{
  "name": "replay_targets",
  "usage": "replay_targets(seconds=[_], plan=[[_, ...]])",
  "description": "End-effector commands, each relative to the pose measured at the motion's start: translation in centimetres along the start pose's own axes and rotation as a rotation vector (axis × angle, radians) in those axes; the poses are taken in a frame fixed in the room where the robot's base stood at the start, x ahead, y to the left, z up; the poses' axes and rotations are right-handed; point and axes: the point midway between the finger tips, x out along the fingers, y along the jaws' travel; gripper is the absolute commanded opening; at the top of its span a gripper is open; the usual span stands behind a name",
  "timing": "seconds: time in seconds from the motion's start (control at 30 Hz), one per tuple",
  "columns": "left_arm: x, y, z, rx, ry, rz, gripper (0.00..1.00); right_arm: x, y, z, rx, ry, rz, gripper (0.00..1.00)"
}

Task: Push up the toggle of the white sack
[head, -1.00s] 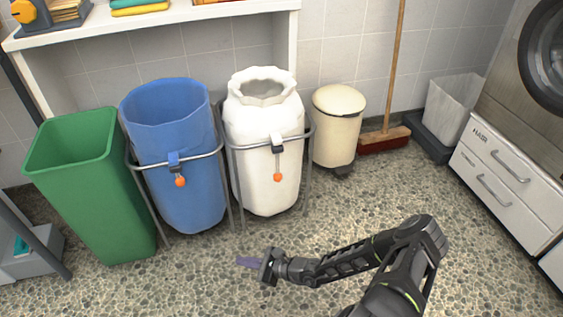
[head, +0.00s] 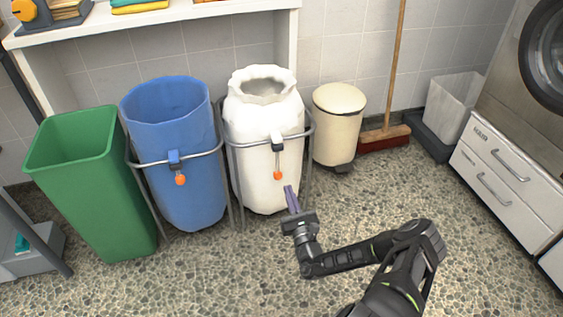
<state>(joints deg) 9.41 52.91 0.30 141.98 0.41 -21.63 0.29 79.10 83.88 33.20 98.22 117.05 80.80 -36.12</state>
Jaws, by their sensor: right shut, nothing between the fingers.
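The white sack (head: 262,130) stands upright in a grey metal frame, its gathered mouth open at the top. On its front is the toggle, a white and dark clip (head: 277,142) at the frame's rail with an orange ball (head: 278,175) hanging below on a short dark strap. My right gripper (head: 291,198) is shut and empty, its purple fingers pointing up just below and right of the orange ball. A small gap shows between the fingertips and the ball; the depth between them is hard to tell. My left gripper is not in view.
A blue sack (head: 175,125) with a similar orange-ball toggle (head: 180,180) stands left of the white one, and a green bin (head: 90,180) farther left. A cream pedal bin (head: 336,125) and a broom (head: 384,137) stand to the right. The pebbled floor in front is clear.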

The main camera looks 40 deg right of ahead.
Motion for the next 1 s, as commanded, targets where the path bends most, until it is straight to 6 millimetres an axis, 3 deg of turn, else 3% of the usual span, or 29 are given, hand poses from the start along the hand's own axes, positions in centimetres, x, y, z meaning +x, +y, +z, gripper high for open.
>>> replay_targets(seconds=[0.37, 0.73, 1.0], plan=[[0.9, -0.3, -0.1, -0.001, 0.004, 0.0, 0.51, 2.4, 0.1, -0.1, -0.002, -0.002, 0.005, 0.0], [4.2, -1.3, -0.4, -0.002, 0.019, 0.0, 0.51, 10.0, 0.1, -0.3, -0.002, -0.005, 0.003, 0.0], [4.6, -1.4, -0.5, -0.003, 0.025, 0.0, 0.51, 10.8, 0.0, 3.1, -0.001, -0.001, 0.002, 0.0]])
